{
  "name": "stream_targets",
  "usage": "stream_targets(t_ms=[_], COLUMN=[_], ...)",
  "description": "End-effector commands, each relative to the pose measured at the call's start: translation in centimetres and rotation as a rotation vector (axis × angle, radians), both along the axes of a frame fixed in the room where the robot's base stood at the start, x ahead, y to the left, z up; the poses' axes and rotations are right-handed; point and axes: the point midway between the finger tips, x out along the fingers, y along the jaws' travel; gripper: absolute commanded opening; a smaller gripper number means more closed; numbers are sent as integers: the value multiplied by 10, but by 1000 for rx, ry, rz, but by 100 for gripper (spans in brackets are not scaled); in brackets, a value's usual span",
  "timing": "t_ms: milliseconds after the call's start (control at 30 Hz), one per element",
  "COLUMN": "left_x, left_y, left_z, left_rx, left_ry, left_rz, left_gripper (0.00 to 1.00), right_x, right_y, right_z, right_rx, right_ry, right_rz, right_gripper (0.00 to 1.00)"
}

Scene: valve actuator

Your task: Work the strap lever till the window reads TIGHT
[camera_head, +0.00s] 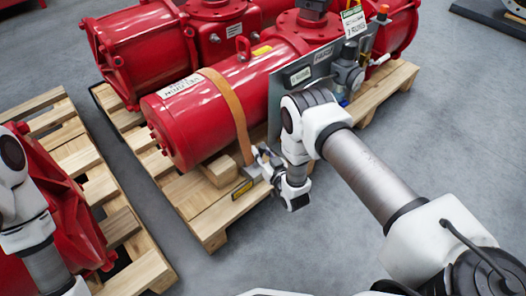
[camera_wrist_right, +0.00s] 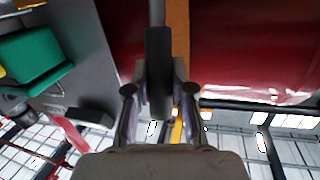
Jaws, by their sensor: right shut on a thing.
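An orange strap (camera_head: 232,108) runs over the red actuator cylinder (camera_head: 205,118) down to the pallet's edge; the strap also shows in the right wrist view (camera_wrist_right: 179,28). A small fitting (camera_head: 252,170) sits at the strap's lower end. Beside it is a yellow-edged plate (camera_head: 241,190), too small to read. My right gripper (camera_head: 264,163) is at this fitting. In the right wrist view it (camera_wrist_right: 158,105) is shut on a dark upright lever (camera_wrist_right: 158,65) in front of the strap. My left arm shows at the left edge, its gripper out of frame.
The cylinder rests on a wooden pallet (camera_head: 188,190). A grey panel (camera_head: 290,90) with fittings stands right of the strap, close to my right arm. A second pallet (camera_head: 95,165) with red equipment is at left.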

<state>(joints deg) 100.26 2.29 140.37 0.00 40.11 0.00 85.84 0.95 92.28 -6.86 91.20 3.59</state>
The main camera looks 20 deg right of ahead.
Motion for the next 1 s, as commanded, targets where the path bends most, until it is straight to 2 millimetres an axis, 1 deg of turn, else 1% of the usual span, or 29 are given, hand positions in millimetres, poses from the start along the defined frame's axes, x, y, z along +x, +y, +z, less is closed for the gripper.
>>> stream_targets(t_ms=[33,100,333,500,700,1000], left_x=[0,0,0,0,0,0], left_y=[0,0,0,0,0,0], left_z=[8,14,29,32,31,31], left_rx=[0,0,0,0,0,0], left_ry=[0,0,0,0,0,0], left_rz=[0,0,0,0,0,0], left_gripper=[0,0,0,0,0,0], right_x=[4,9,30,44,56,62], right_y=[2,3,11,16,21,23], right_z=[7,9,10,8,5,2], right_rx=[-10,-25,-84,-125,-160,-180], right_ry=[24,66,228,339,438,495], right_rz=[1,1,1,0,0,0], right_gripper=[0,0,0,0,0,0])
